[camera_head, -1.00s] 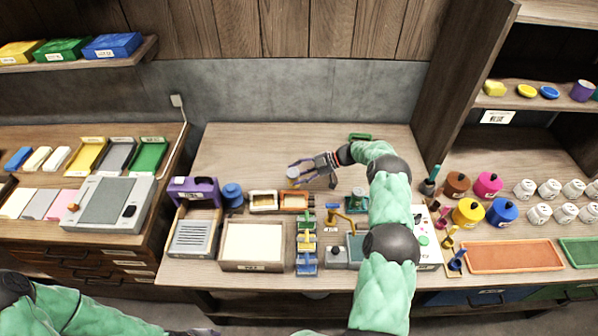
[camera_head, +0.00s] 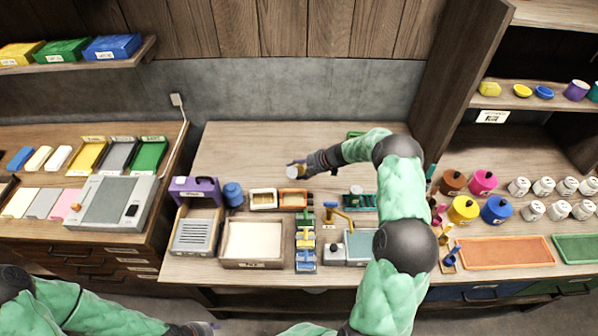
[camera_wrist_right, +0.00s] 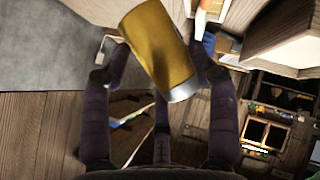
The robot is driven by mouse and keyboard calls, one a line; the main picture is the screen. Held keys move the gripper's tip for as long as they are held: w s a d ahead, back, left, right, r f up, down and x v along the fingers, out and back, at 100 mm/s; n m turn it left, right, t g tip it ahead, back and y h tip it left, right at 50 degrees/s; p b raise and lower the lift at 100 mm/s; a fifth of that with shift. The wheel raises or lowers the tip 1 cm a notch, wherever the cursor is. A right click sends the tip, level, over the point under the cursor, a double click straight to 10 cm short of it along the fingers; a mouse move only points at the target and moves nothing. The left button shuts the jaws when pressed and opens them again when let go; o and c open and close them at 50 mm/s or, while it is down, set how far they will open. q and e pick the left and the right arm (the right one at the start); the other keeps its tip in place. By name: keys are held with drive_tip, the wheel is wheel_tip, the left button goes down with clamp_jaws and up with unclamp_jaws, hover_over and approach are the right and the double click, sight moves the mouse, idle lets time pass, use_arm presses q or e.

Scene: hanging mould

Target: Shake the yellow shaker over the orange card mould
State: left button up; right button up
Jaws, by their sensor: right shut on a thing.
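My right gripper (camera_head: 297,170) is shut on the yellow shaker (camera_head: 291,171), behind and above the orange card mould (camera_head: 306,200). In the right wrist view the shaker (camera_wrist_right: 157,45) is a golden cylinder with a pale grey end, tilted between the dark fingers (camera_wrist_right: 160,75). In the head view its pale end faces the camera. The orange mould is a small open frame on the bench, beside a pale wooden one. I cannot clearly pick it out in the wrist view. My left gripper (camera_head: 197,328) is low at the bottom edge, its fingers unclear.
A blue jar (camera_head: 233,194) and a purple device (camera_head: 194,190) stand left of the moulds. A wooden tray (camera_head: 252,264), a colourful rack (camera_head: 306,245) and a yellow-armed press (camera_head: 335,214) stand in front. The bench behind is mostly clear.

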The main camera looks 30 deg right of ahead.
drive_tip(key=shift+a+r+n+t+h+b, duration=0.1)
drive_tip(key=shift+r+n+t+h+b, duration=0.3)
drive_tip(key=shift+b, duration=2.7)
drive_tip(key=shift+r+n+t+h+b, duration=0.1)
drive_tip(key=shift+n+t+h+b, duration=0.65)
drive_tip(key=shift+b, duration=2.4)
drive_tip(key=shift+a+r+n+t+h+b, duration=0.2)
drive_tip(key=shift+h+b, duration=0.65)
drive_tip(key=shift+b, duration=2.25)
drive_tip(key=f+n+t+h+b, duration=0.1)
drive_tip(key=b, duration=0.5)
drive_tip(key=n+t+h+b, duration=0.1)
drive_tip(key=b, duration=0.6)
drive_tip(key=shift+s+a+f+h, duration=0.2)
drive_tip(key=shift+s+f+h, duration=0.05)
drive_tip(key=shift+f+h, duration=0.1)
drive_tip(key=shift+n+b, duration=0.25)
drive_tip(key=shift+b, duration=0.7)
drive_tip(key=shift+r, duration=0.1)
drive_tip(key=m+g+y+p, duration=0.1)
drive_tip(key=p, duration=0.8)
drive_tip(key=r+m+g+y+p, duration=0.1)
drive_tip(key=p, duration=0.8)
drive_tip(key=m+g+y+p, duration=0.1)
drive_tip(key=p, duration=0.8)
drive_tip(key=shift+r+y, duration=0.25)
drive_tip(key=shift+g+p, duration=0.25)
drive_tip(key=shift+p, duration=0.35)
drive_tip(key=shift+f, duration=0.2)
